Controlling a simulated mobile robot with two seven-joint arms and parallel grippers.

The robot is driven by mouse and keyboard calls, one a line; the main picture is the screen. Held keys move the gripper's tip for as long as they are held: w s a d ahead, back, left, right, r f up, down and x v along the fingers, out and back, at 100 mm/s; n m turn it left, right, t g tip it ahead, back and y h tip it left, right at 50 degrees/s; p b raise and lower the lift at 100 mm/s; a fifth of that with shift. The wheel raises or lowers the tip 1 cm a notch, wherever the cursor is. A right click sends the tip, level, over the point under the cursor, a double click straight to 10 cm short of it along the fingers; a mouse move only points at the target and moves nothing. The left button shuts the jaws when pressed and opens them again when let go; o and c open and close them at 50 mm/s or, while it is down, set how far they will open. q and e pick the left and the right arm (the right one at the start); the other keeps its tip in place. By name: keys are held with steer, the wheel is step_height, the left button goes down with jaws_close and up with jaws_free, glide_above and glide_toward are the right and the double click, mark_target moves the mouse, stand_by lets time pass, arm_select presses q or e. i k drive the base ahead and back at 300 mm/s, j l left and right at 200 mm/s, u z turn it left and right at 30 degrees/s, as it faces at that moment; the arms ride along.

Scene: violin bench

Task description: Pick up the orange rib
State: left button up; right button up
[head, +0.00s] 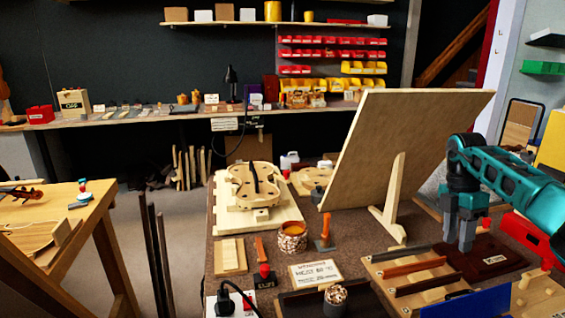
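The orange rib (414,268) is a thin reddish-orange strip. It lies in a light wooden rack (385,271) at the lower right, between a dark strip (402,253) behind and a dark brown strip (428,284) in front. My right gripper (459,243) points down above the right side of the rack, to the right of the rib and apart from it. Its grey fingers look parted, with nothing seen between them. My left gripper is out of view.
A large tilted board (405,140) on a wooden foot stands behind the rack. A violin mould (255,187), a cork-coloured pot (292,238) and a sign card (315,273) are to the left. A dark red slab (490,262) and blue strip (470,304) lie close by.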

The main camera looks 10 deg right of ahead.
mark_target(426, 264)
steer(key=k, duration=1)
